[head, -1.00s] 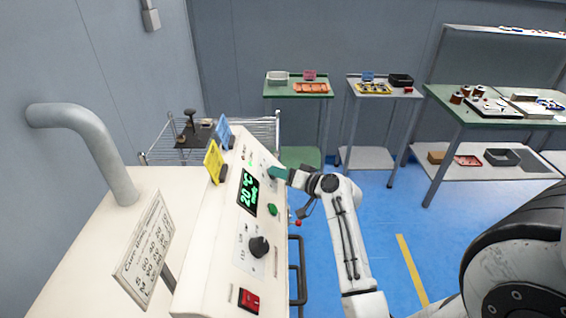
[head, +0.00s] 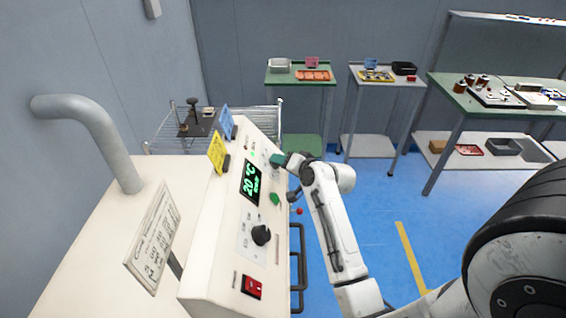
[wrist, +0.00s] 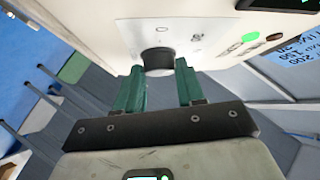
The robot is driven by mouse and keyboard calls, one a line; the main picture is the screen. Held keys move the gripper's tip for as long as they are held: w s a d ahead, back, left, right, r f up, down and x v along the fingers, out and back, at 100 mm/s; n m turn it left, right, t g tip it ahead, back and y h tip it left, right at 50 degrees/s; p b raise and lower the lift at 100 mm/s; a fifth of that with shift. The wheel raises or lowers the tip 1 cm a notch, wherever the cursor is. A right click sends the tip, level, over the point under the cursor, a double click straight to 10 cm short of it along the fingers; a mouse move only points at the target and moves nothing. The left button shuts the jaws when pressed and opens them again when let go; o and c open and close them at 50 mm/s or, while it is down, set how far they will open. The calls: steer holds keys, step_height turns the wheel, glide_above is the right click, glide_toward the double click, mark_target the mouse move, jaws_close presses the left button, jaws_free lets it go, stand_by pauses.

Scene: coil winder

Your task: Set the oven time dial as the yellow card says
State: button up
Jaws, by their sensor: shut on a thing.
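The oven's control panel (head: 225,225) slopes across the middle of the head view. The yellow card (head: 216,152) stands on its upper edge; its writing is too small to read. My gripper (head: 277,160) is at the panel's far end. In the wrist view its green fingers (wrist: 160,84) are shut on a black dial (wrist: 157,60) on a pale plate, one finger on each side. The dial's pointer and most of its marks are hidden. A second black dial (head: 261,235) sits nearer on the panel, apart from my gripper.
The panel also has a green-lit display (head: 250,182), a green button (head: 275,199) and a red switch (head: 251,287). A blue card (head: 227,122) stands behind the yellow one. A white sign (head: 153,240) stands at left. Blue floor is clear at right.

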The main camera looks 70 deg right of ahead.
steer(key=o, duration=1)
steer(key=b+v, duration=0.2)
steer(key=v, duration=0.8)
steer(key=shift+s+a+r, duration=0.1)
steer(key=shift+s, duration=0.3)
